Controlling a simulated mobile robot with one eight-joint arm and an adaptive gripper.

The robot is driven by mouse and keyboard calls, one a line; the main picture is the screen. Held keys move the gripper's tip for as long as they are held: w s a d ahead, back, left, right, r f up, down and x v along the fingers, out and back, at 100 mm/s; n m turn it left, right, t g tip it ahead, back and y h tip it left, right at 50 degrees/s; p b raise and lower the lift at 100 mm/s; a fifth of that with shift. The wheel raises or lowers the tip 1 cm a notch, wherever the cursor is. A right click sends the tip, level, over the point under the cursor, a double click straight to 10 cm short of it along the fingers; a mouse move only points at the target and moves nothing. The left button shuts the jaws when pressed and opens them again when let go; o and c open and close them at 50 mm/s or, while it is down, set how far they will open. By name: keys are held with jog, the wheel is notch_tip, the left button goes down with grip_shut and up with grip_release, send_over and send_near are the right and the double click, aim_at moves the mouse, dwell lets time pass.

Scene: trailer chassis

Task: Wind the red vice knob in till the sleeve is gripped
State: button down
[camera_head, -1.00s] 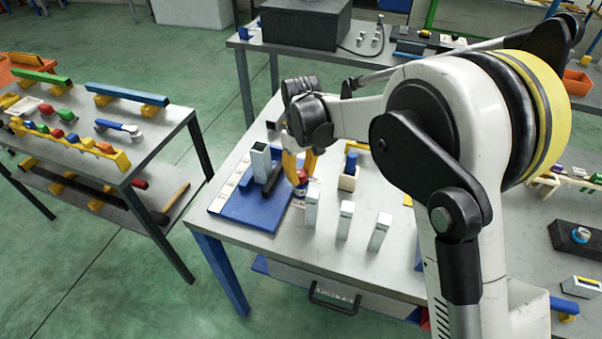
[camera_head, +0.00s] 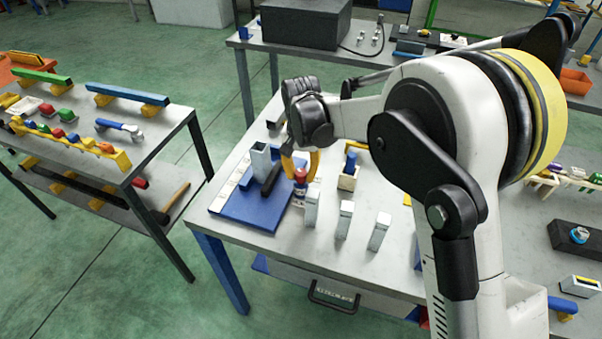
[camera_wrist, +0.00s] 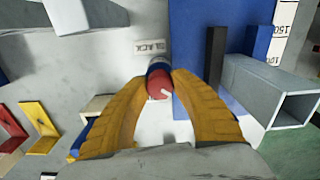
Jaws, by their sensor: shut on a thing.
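The red vice knob (camera_wrist: 158,88), with a blue and pale collar, sits between my gripper's yellow fingers (camera_wrist: 163,78) in the wrist view. My gripper (camera_head: 300,172) is shut on the knob, which also shows in the head view (camera_head: 300,177). The vice has a blue base (camera_head: 245,212) with a black jaw bar (camera_wrist: 215,58). The sleeve, a grey hollow square tube (camera_wrist: 288,98), lies beyond the black bar from the knob; in the head view it stands upright (camera_head: 260,157).
A pale label reading SLACK (camera_wrist: 153,47) lies close to the knob. Several grey upright blocks (camera_head: 344,222) stand to the right of the vice on the table. A wooden holder (camera_head: 348,180) with a blue piece is behind them. The left bench (camera_head: 150,150) is separate.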

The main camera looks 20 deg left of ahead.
aim_at(301, 172)
jog(key=shift+m, duration=1.5)
jog(key=c, duration=1)
grip_release()
notch_tip(301, 172, up, 12)
